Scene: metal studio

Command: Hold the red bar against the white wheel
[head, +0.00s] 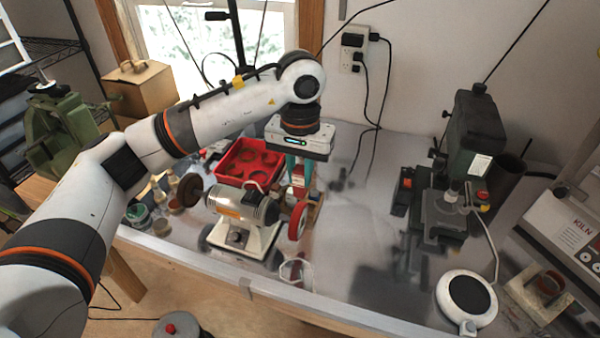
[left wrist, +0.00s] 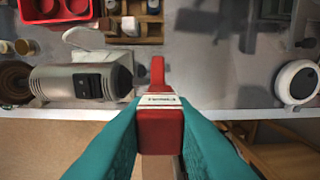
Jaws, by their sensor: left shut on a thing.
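The red bar (head: 299,189) with a pale printed label is between the teal fingers of my left gripper (head: 299,172). In the left wrist view the bar (left wrist: 160,136) sits squarely between the fingertips of the gripper (left wrist: 158,112), which is shut on it. A bench grinder (head: 245,208) stands below. Its right-end wheel (head: 297,221) looks red, and I see no clearly white wheel on it; its left one (head: 190,190) is brown. The bar is just above the right-end wheel, which shows beyond it in the left wrist view (left wrist: 158,70). I cannot tell whether they touch. My right gripper is out of view.
A red tray (head: 222,165) stands behind the grinder, with small jars to its left. A dark green machine (head: 465,150) and a round white-rimmed device (head: 467,297) are at the right. The grey benchtop (head: 360,215) between them is mostly clear; its front edge is close to the grinder.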

